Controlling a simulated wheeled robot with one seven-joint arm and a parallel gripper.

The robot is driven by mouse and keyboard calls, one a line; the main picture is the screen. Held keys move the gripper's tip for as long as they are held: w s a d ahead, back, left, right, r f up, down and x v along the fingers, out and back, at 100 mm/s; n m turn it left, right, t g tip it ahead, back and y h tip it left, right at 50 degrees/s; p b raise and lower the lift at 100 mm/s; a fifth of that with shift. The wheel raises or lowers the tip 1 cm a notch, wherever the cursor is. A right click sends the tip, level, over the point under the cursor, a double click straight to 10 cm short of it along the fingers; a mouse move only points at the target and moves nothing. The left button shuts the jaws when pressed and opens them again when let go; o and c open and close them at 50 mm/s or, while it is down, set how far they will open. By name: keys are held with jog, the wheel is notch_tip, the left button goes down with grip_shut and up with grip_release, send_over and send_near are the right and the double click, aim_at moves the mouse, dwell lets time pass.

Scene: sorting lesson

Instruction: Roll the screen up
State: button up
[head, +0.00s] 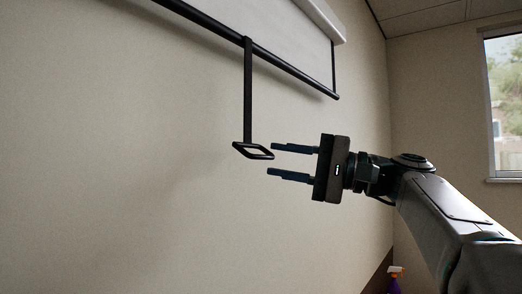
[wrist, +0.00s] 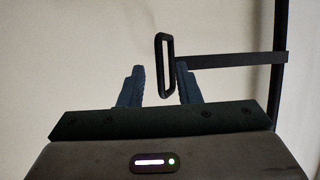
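A white projection screen (head: 285,37) hangs on the wall with a black bar (head: 285,68) along its lower edge. A black strap (head: 247,95) hangs from the bar and ends in a black loop handle (head: 253,150). My gripper (head: 271,160) is open, its two blue fingers pointing left at the handle. In the wrist view, the loop (wrist: 166,65) stands just ahead of my gripper (wrist: 160,68), its near end between the two fingers and nearer the right one. I cannot tell whether it touches that finger.
The beige wall (head: 120,150) runs close beside the handle. A window (head: 505,100) is at the right. A spray bottle (head: 394,278) with an orange and white top shows low at the right. The space below the handle is clear.

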aim_at(264, 157)
jog(key=shift+p+x, duration=0.5)
jog(key=shift+x, duration=1.85)
